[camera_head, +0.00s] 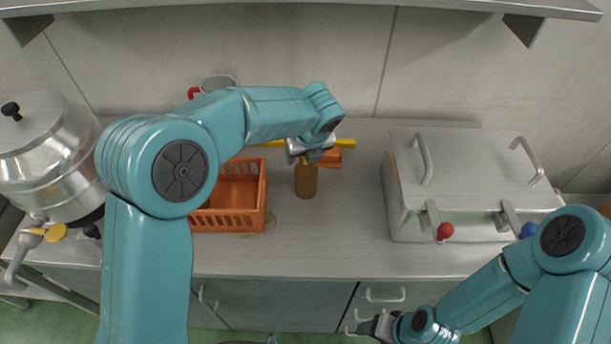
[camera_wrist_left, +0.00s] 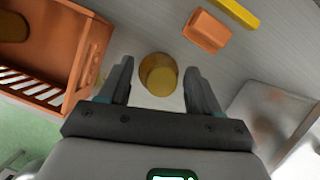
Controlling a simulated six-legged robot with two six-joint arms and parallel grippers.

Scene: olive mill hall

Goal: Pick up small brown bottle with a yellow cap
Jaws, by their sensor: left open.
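A small brown bottle (camera_head: 306,183) stands upright on the metal counter. Its top is partly hidden by my left gripper in the head view. In the left wrist view, the bottle's yellow cap (camera_wrist_left: 161,80) is seen from above, between the open fingers. My left gripper (camera_head: 303,160) is open and sits just over the bottle's top.
An orange crate (camera_head: 228,219) stands just left of the bottle. An orange block (camera_wrist_left: 207,30) and a yellow bar (camera_wrist_left: 236,12) lie behind it. A metal box with handles (camera_head: 465,165) stands right, a metal pot (camera_head: 40,165) far left. The counter's front is clear.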

